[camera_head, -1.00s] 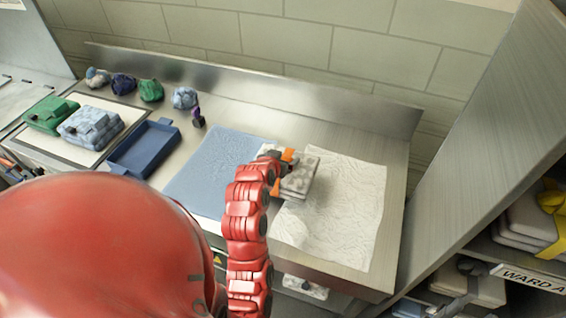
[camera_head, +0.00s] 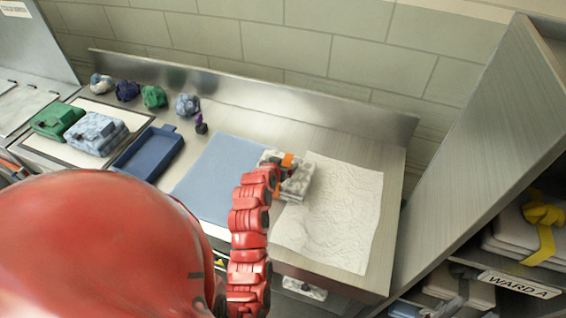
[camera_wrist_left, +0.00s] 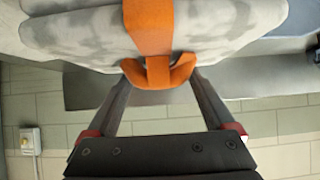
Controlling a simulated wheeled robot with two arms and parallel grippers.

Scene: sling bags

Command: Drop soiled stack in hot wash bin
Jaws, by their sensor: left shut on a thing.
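The soiled stack (camera_head: 296,187) is a bundle of mottled grey and white folded cloth with an orange strap. My left gripper (camera_head: 275,172) is shut on this strap and holds the stack over the worktop, near where the blue mat meets the white sheet. In the left wrist view, the orange strap (camera_wrist_left: 152,25) is between the fingertips of the left gripper (camera_wrist_left: 158,76), and the stack (camera_wrist_left: 75,35) fills the top. My arm hides part of the stack in the head view. I cannot make out a bin marked hot wash. My right gripper is not in view.
A blue mat (camera_head: 215,180) and a white crinkled sheet (camera_head: 335,225) lie on the steel worktop. At left are a blue tray (camera_head: 150,153), a green bundle (camera_head: 57,121) and a pale blue bundle (camera_head: 96,134). A metal panel and a WARD A shelf (camera_head: 518,284) stand at right.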

